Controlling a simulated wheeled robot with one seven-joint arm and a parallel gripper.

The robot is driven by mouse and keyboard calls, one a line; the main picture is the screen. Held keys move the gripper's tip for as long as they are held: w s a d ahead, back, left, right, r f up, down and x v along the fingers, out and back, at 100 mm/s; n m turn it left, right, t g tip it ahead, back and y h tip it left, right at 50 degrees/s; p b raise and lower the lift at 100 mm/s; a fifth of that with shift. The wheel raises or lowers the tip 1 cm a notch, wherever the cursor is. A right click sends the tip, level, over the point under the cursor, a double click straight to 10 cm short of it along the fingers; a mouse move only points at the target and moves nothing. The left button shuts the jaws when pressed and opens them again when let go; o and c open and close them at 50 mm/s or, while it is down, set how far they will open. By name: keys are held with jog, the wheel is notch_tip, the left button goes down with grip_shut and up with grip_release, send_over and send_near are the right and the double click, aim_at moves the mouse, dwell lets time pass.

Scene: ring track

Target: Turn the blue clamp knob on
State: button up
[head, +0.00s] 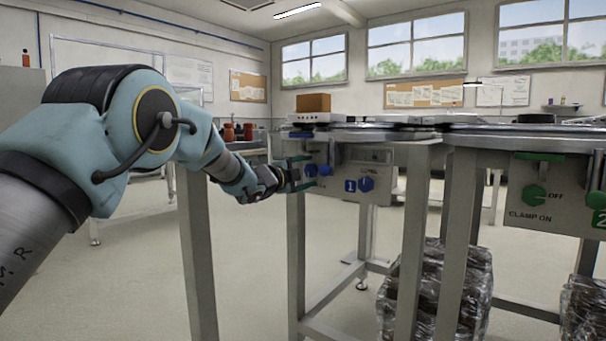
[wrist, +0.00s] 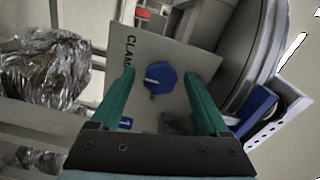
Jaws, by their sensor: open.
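The blue clamp knob (wrist: 160,79) is a blue octagonal dial with a pale pointer mark, on a grey panel (wrist: 182,52) with partly hidden "CLAMP" lettering. In the wrist view it shows between the two green fingers of my gripper (wrist: 159,76), which are apart, one on each side. I see no clear contact with it. In the head view my gripper (head: 297,173) is at the left end of the station's front panel (head: 338,190), close to blue knob parts (head: 325,171) that the fingers partly cover.
A second station with a green knob (head: 535,196) stands at the right. Table legs (head: 296,265) and wrapped bundles (head: 462,290) are below. The floor at left is open.

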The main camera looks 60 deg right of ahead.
jog(key=a, duration=1)
jog(key=shift+w+a+p, duration=0.3)
jog(key=shift+a+p, duration=0.05)
jog(key=shift+p, duration=0.1)
